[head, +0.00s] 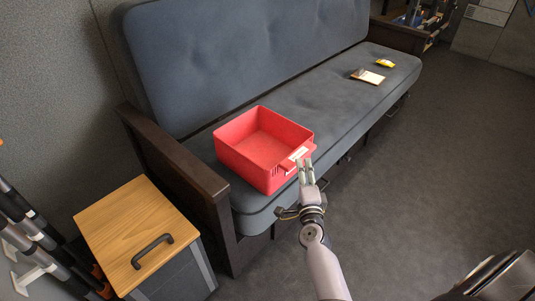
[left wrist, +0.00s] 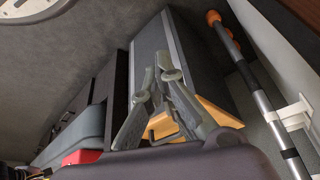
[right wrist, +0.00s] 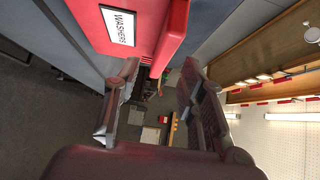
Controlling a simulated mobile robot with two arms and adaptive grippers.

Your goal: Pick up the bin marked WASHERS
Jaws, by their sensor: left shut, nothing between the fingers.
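The red bin (head: 243,167) sits upright and looks empty on the sofa seat, near its left armrest. Its label (right wrist: 118,25) reads WASHERS in the right wrist view and faces the sofa's front. My right gripper (head: 306,163) is at the bin's front handle lip (right wrist: 172,38). Its two fingers (right wrist: 160,75) are apart, with the lip reaching in between their tips. I cannot tell whether a finger touches it. My left gripper (left wrist: 156,72) is shut and empty, and shows only in the left wrist view.
The sofa (head: 320,100) has a dark wooden armrest (head: 180,160). A small wood-topped cabinet (head: 135,220) with a handle stands left of it. A notebook (head: 368,77) and a yellow item (head: 385,63) lie far right on the seat. The floor (head: 420,180) before the sofa is clear.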

